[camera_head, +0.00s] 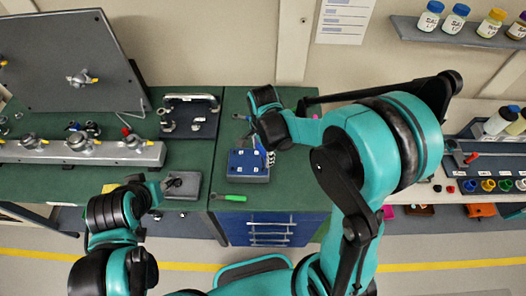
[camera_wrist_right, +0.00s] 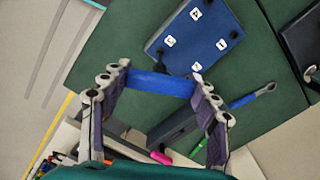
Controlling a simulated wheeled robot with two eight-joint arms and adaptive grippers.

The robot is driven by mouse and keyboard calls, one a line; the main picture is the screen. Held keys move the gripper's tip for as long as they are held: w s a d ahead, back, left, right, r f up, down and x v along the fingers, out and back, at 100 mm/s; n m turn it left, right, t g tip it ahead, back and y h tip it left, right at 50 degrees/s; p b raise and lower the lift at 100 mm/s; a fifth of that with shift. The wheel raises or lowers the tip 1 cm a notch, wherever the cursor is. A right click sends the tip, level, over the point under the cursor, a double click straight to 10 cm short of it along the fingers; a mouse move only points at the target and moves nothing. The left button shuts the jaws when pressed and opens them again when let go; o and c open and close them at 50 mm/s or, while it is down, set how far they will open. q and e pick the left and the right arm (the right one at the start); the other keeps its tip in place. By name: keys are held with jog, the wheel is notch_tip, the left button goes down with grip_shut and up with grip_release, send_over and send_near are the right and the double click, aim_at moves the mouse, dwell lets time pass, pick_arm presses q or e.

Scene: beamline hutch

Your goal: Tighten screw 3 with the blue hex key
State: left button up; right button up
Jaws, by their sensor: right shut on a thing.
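A blue block (camera_head: 248,166) with several pale numbered labels sits on the green bench top. It also shows at the top of the right wrist view (camera_wrist_right: 205,32), but its small numbers are hard to read. My right gripper (camera_head: 262,143) is over the block's right side. In the wrist view it is shut on the blue hex key (camera_wrist_right: 160,84), which lies across between the fingers. A dark part is by the block's near corner; I cannot tell whether it sits in a screw. My left gripper (camera_head: 152,188) is beside a small grey block, its fingers too unclear to judge.
A green-handled tool (camera_head: 230,198) lies near the bench's front edge. A blue tool with a ring end (camera_wrist_right: 253,95) lies right of the held key. A grey rail with clamps (camera_head: 80,152) and a dark plate with a handle (camera_head: 190,115) stand to the left.

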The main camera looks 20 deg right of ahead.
jog(key=shift+f+b, duration=0.55)
dwell(0.5)
jog(key=shift+m, duration=1.1)
jog(key=shift+m+b, duration=0.35)
jog(key=shift+m, duration=0.55)
jog(key=m, duration=0.4)
jog(key=shift+b, duration=0.35)
